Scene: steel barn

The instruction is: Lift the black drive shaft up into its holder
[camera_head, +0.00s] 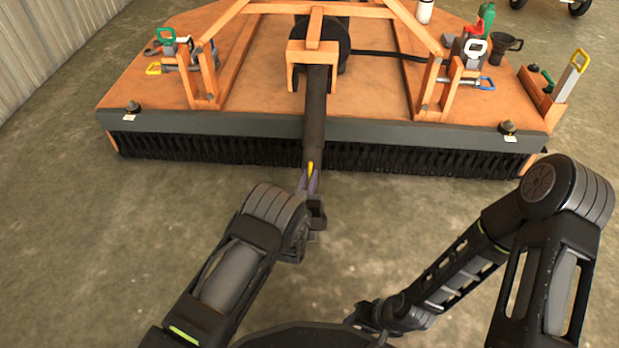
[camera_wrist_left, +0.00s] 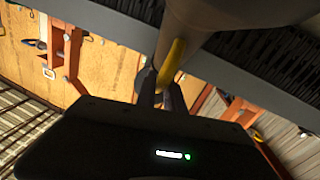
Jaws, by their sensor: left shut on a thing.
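The black drive shaft (camera_head: 314,118) runs from the orange sweeper deck out over its front brush edge. Its far part lies within the orange bracket-like holder (camera_head: 307,53) in the middle of the deck. My left gripper (camera_head: 310,180) is shut at the near end of the shaft, by a yellow piece. The left wrist view shows the gripper's fingers (camera_wrist_left: 160,88) closed on this yellow part (camera_wrist_left: 171,62), with the shaft's wide end (camera_wrist_left: 215,18) above. My right gripper (camera_head: 375,315) is low at the bottom, away from the shaft; its fingers are not clear.
The orange deck (camera_head: 150,95) has a dark front bar and a black brush (camera_head: 220,150) below. Orange frame posts stand left and right of the shaft. A green bottle (camera_head: 486,18), a black funnel (camera_head: 506,45) and coloured-handled pins sit on the deck. The concrete floor in front is clear.

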